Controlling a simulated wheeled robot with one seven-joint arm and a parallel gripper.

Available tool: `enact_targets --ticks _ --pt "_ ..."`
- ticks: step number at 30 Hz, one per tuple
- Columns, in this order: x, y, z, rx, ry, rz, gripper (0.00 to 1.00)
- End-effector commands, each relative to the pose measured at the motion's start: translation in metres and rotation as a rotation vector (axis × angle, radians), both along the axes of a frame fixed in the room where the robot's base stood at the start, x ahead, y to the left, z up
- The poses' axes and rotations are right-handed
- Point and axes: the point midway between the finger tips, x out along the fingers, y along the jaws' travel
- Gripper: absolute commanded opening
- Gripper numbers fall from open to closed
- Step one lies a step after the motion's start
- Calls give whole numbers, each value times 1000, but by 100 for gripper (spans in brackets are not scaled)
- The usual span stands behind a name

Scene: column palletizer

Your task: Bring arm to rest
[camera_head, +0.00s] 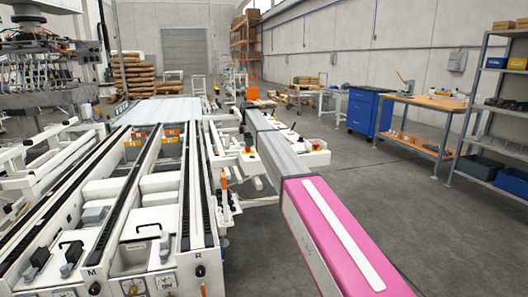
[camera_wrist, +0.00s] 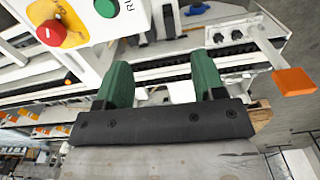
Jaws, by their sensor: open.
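My arm (camera_head: 335,240), pink and grey, reaches forward over the floor beside the white conveyor machine (camera_head: 150,220) in the head view. In the wrist view my gripper (camera_wrist: 160,75) has two green fingers set well apart, with nothing between them. A white control box (camera_wrist: 85,25) is just beyond the fingers at the upper left. It carries a red knob (camera_wrist: 50,33) on a yellow plate and a green button (camera_wrist: 106,8). I cannot tell the exact gap between the fingers and the box.
A blue cabinet (camera_head: 368,110), a workbench (camera_head: 425,100) and a shelf rack (camera_head: 490,110) stand at the right. The grey floor (camera_head: 400,200) between them and my arm is clear. Stacked pallets (camera_head: 133,75) stand at the back left.

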Motion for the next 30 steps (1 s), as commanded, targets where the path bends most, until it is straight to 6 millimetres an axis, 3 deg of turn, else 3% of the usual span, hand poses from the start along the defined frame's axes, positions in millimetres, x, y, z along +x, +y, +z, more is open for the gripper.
enact_targets --ticks 8,14,17,23,30 --pt "-38 -32 -45 0 1 -142 63" --pt "-82 -68 -92 0 1 -311 63" --pt "-118 -93 -125 0 2 -438 63" --pt "-213 -153 -196 -1 3 -766 63" --pt "-341 -215 -263 1 1 -1185 63"
